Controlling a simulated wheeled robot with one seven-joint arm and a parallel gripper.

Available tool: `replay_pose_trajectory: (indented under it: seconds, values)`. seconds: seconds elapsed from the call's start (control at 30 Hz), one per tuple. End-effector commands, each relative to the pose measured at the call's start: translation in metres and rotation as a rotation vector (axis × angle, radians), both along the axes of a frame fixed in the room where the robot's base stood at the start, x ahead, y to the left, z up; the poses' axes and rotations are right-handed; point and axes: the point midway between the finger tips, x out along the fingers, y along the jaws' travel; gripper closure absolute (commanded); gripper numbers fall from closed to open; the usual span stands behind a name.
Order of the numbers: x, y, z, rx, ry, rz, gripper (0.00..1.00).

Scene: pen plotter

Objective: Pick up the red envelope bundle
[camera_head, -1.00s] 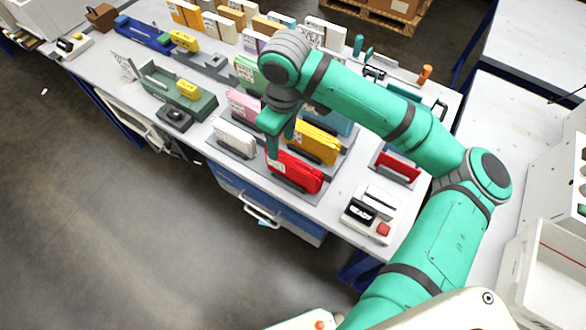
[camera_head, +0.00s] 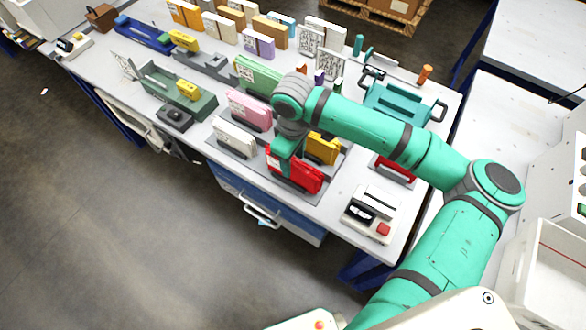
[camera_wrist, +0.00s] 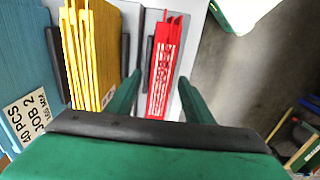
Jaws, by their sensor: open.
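The red envelope bundle (camera_head: 297,172) stands in a dark holder near the front edge of the table, and my gripper covers part of it. In the wrist view the red bundle (camera_wrist: 164,62) is seen from above, between my two green fingers. My gripper (camera_head: 280,158) is at the bundle, pointing down. In the wrist view my gripper (camera_wrist: 158,95) is open, with one finger on each side of the bundle. I cannot tell whether either finger touches it.
A yellow bundle (camera_head: 322,149) stands close behind, and it also shows left in the wrist view (camera_wrist: 82,55). A white bundle (camera_head: 234,136) and a pink bundle (camera_head: 249,108) stand to the left. A white device with a red button (camera_head: 371,213) sits right. Floor lies beyond the front edge.

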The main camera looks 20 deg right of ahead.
Motion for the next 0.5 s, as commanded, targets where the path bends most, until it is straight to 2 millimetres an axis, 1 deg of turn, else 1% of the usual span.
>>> replay_pose_trajectory:
  seconds: [0.03,0.13,0.33,0.37,0.4,0.47,0.5]
  values:
    - [-0.0002,0.0001,-0.0049,0.000,0.001,0.000,0.53]
    - [0.0001,0.0000,-0.0097,0.000,0.000,0.000,0.53]
    - [0.0002,0.0000,-0.0104,0.001,-0.001,0.000,0.53]
    - [0.0002,0.0001,-0.0104,0.001,-0.001,0.000,0.55]
    - [0.0002,0.0001,-0.0103,0.001,-0.001,0.000,0.65]
    - [0.0002,0.0002,-0.0103,0.001,-0.001,0.000,0.79]
    - [0.0002,0.0003,-0.0103,0.001,-0.001,0.000,0.89]
